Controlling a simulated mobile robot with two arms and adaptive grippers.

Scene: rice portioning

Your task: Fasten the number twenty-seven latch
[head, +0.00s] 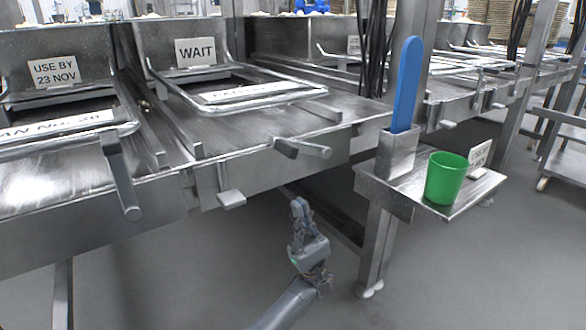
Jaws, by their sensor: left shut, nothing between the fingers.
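My left gripper (299,205) is shut and empty, raised below the front edge of the metal bench, with its arm coming up from the bottom. Two grey levers show on the bench front: one (121,180) slants downward at the left pan, and one (303,148) sticks out sideways below the second pan. A small flat tab (231,199) juts from the front, left of my gripper. The left pan's label (55,128) ends in No. 26. The second pan's label (247,91) is too slanted to read, so I cannot confirm number twenty-seven. My right gripper is out of view.
A small metal shelf (400,193) at the right holds a green cup (444,178) and a holder (396,153) with a blue paddle (407,85). Its post (374,250) stands right of my gripper. Signs read WAIT (195,52) and USE BY 23 NOV (54,72). The floor below is clear.

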